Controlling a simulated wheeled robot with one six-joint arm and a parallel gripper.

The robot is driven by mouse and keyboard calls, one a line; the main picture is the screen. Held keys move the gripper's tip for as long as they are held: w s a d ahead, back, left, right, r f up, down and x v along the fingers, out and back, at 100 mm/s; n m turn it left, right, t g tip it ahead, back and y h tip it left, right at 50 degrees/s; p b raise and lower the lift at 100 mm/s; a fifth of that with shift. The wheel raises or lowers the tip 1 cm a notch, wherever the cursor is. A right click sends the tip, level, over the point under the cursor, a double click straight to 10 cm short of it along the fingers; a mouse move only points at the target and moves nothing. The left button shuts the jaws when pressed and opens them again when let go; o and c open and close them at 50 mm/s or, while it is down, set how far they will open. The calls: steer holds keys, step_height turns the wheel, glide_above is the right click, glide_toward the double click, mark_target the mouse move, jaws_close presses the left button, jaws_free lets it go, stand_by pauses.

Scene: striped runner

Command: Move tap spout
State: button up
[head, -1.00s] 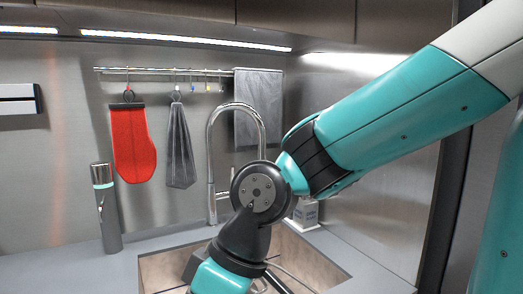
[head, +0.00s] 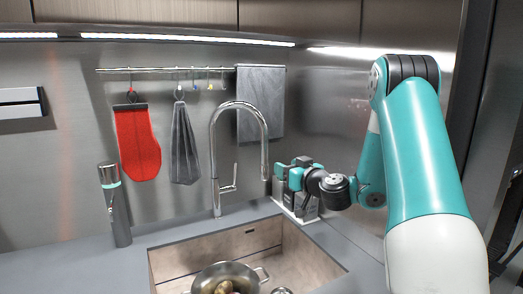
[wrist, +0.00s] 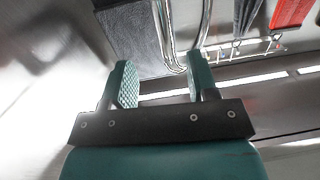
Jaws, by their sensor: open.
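The chrome tap (head: 215,150) stands behind the sink, its tall arched spout (head: 263,130) curving over to the right and ending in a downward tip. In the wrist view the arched spout (wrist: 168,40) shows upside down beyond the fingers, nearer the right finger. My gripper (head: 287,174) is to the right of the spout's hanging end, at about the height of its tip. In the wrist view my gripper (wrist: 162,82) has its two teal fingers wide apart, with nothing clearly held between them. I cannot tell whether a finger touches the spout.
The sink (head: 300,262) holds a metal pot (head: 228,276). A grey towel (head: 260,105), a dark cloth (head: 183,150) and a red mitt (head: 139,145) hang from the wall rail. A grey bottle (head: 117,210) stands at left. A grey block-like object (head: 300,208) stands below my gripper.

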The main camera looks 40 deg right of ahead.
mark_target(262, 154)
steer(key=w+p, duration=0.3)
steer(key=w, duration=0.1)
steer(key=w+d+p, duration=0.1)
steer(key=w+p, duration=0.2)
steer(key=w, duration=0.2)
steer(key=w+p, duration=0.3)
steer(key=w, duration=0.2)
steer(key=shift+d+r+p, duration=0.15)
steer(key=shift+d+p, duration=0.1)
steer(key=shift+p, duration=0.05)
steer(key=shift+w+d, duration=0.1)
steer(key=shift+w, duration=0.25)
steer(key=shift+c, duration=0.5)
jaws_close()
